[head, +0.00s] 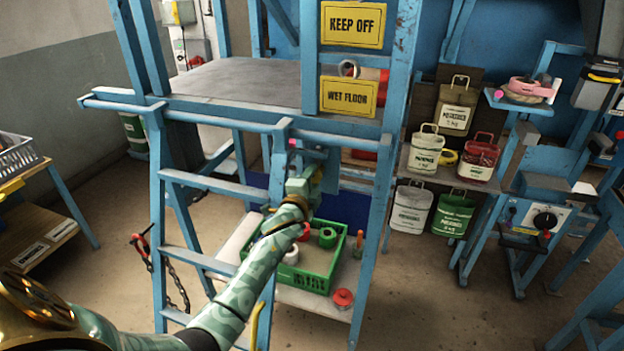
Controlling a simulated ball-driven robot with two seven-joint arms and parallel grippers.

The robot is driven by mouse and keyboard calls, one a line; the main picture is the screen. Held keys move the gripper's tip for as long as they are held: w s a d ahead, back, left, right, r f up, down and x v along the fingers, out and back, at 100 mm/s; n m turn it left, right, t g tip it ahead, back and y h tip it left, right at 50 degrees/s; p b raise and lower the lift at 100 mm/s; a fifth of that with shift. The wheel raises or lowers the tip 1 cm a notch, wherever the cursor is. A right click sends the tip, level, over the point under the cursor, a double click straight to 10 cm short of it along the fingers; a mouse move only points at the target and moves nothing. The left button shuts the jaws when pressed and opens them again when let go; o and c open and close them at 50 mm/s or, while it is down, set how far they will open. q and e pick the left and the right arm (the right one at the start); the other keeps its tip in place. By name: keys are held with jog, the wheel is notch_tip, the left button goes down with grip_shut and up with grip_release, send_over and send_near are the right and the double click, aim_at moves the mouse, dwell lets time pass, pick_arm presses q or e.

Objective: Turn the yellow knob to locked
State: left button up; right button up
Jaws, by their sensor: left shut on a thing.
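My left arm reaches in from the lower left, and its gripper (312,172) is at the blue frame below the platform. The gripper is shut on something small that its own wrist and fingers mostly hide. A small bit of yellow shows beside the fingers, and this looks like the yellow knob (316,197). I cannot read which way the knob points. My right gripper is not in view.
Blue rails and steps (205,182) stand close around my left forearm. A green crate (318,279) with rolls sits below the gripper. A chain (160,268) hangs at the left.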

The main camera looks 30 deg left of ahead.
pick_arm(q)
jog(key=shift+f, duration=0.1)
dwell(0.4)
jog(key=o, duration=1)
jog(key=v, duration=1.6)
jog(key=shift+s, duration=0.2)
jog(key=shift+n, duration=0.3)
